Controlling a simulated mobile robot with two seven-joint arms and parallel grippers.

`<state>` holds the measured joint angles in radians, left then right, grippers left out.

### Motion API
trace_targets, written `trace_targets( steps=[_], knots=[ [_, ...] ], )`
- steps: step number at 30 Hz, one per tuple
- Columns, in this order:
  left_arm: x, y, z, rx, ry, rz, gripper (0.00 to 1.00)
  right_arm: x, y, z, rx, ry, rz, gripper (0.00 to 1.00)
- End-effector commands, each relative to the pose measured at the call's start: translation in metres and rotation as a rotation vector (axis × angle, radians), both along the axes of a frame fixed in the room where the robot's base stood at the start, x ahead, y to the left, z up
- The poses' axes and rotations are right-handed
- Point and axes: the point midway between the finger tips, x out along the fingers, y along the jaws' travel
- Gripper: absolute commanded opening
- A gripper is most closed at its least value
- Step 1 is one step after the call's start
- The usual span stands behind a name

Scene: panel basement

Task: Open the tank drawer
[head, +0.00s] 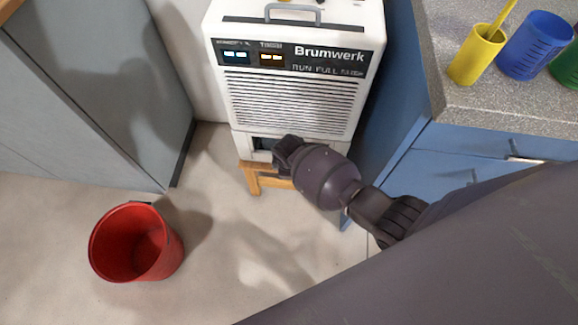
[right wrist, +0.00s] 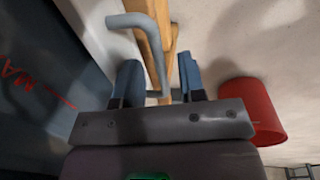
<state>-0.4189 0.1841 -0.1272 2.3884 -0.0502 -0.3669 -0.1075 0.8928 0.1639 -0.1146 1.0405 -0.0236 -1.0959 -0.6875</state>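The white Brumwerk unit (head: 290,95) stands on a low wooden stool, with a louvred front and small lit displays. Its tank drawer (head: 335,146) is the pale band below the louvres, with a dark recess, and looks closed; my gripper covers part of it. My right gripper (head: 283,155) is at the drawer front. In the right wrist view its two blue-grey fingers (right wrist: 159,82) are apart. A bent grey handle bar (right wrist: 152,45) reaches between them; I cannot tell whether they touch it. My left gripper is not in view.
A red bucket (head: 137,243) stands on the floor at left. A grey cabinet (head: 105,85) is left of the unit. Blue drawers (head: 450,160) under a speckled counter (head: 447,40) with coloured cups flank it at right. Floor before the stool (head: 252,183) is clear.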

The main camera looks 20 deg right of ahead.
Motion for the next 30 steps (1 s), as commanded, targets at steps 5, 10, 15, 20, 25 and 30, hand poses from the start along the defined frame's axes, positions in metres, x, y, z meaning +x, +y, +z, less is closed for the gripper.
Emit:
trace_targets(
  steps=[5, 10, 15, 20, 25, 30],
  knots=[
    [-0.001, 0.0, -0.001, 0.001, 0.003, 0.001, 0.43, 0.001, 0.0, 0.001, 0.0, -0.001, 0.0, 0.32],
    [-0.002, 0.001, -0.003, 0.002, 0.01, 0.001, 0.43, 0.0, 0.0, 0.001, -0.001, -0.001, 0.0, 0.06],
    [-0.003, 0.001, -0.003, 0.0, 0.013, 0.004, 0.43, 0.0, 0.0, 0.001, 0.0, 0.0, 0.0, 0.0],
    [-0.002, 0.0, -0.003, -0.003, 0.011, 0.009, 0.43, 0.0, 0.0, 0.001, 0.0, 0.0, 0.0, 0.0],
    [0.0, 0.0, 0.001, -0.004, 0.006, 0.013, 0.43, -0.007, 0.005, 0.003, 0.0, -0.002, 0.0, 0.0],
    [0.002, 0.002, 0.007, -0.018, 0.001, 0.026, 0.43, -0.028, 0.019, 0.006, 0.002, -0.003, 0.001, 0.0]
  ],
)
